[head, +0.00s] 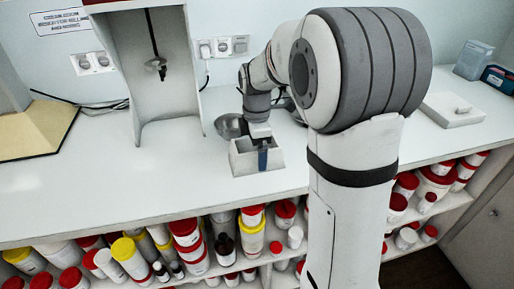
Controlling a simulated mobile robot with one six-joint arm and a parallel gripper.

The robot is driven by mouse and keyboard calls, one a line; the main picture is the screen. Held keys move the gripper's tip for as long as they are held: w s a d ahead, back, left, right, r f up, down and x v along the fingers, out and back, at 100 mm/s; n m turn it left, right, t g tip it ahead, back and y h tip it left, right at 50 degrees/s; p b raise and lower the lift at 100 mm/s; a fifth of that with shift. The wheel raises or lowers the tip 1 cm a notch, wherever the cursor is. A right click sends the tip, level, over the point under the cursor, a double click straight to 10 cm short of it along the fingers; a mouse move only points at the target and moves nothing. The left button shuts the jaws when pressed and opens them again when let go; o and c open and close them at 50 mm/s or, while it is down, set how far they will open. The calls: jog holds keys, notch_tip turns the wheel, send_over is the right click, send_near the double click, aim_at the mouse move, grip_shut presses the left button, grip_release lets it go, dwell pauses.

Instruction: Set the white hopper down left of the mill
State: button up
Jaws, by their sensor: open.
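The white hopper (243,164), an open box-like piece, stands on the white counter near the middle of the head view. My gripper (262,148) is over it from above, at its right half. One dark finger shows against its front wall; the other finger is mostly hidden. The gripper is open, and I cannot tell whether it touches the hopper. I cannot make out the mill for sure; my arm covers the counter behind and right of the hopper. A tall white machine with a stirring rod (157,66) stands to the left.
A steel bowl (229,127) sits just behind the hopper. Bare counter (130,190) lies left and front of it. A beige board (30,125) is at far left, a flat white device (452,109) at right. Jars with coloured lids fill the shelves below.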

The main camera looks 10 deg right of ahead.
notch_tip(320, 180, up, 12)
jog(key=f, duration=0.1)
jog(key=s+f+m+t, duration=0.1)
jog(key=s+f+m, duration=0.2)
jog(key=s+m, duration=0.6)
jog(key=s+f+m+t, duration=0.1)
jog(key=s+f+m, duration=0.3)
jog(key=s+m, duration=0.5)
jog(key=s+p, duration=0.1)
jog(key=s, duration=0.2)
jog(key=shift+f, duration=0.1)
